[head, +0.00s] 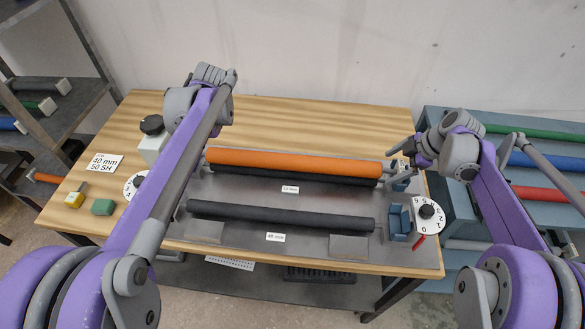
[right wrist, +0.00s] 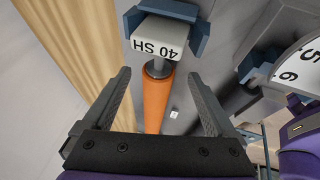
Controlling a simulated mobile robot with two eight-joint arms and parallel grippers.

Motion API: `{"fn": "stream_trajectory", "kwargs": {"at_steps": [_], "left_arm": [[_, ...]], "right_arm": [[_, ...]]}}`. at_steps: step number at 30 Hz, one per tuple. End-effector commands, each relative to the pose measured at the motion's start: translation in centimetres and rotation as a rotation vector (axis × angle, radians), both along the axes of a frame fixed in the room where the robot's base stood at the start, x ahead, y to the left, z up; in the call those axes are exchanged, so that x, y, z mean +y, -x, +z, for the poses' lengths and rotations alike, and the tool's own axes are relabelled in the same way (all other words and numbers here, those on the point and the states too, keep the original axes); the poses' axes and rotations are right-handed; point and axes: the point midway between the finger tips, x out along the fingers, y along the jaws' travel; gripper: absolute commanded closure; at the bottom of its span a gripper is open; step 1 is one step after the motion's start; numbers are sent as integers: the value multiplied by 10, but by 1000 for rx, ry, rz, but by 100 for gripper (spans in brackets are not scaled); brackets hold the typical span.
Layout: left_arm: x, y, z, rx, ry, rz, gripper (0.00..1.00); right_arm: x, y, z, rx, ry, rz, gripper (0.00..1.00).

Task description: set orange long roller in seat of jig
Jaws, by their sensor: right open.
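The orange long roller (head: 290,163) lies left to right at the back of the grey jig plate (head: 300,190), just above a dark roller. In the right wrist view, the orange roller (right wrist: 155,103) has a white end block (right wrist: 160,38) marked 40 SH, which sits between the walls of a blue seat (right wrist: 195,42). My right gripper (head: 393,164) is at the roller's right end. In the right wrist view, its fingers (right wrist: 159,77) are open, one on each side of the roller, with gaps. The roller's left end is partly hidden by my left arm. My left gripper's fingers do not show.
A dark roller (head: 280,213) lies along the jig's front. An open blue seat (head: 399,224) and a numbered dial (head: 427,216) stand at the right. Coloured rollers rest on the right rack (head: 500,170).

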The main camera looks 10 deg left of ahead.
Motion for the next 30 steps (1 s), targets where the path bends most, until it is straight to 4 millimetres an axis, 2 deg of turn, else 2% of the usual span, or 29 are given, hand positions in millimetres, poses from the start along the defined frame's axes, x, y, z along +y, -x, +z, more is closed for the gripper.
{"fn": "stream_trajectory", "kwargs": {"at_steps": [6,12,18,30], "left_arm": [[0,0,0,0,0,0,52],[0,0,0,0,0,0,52],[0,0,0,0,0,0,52],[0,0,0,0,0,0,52]], "right_arm": [[-19,12,44,-1,1,-2,8],[-30,19,70,-1,0,0,8],[-34,21,79,-1,0,0,8],[-33,21,79,-1,0,1,8]]}}
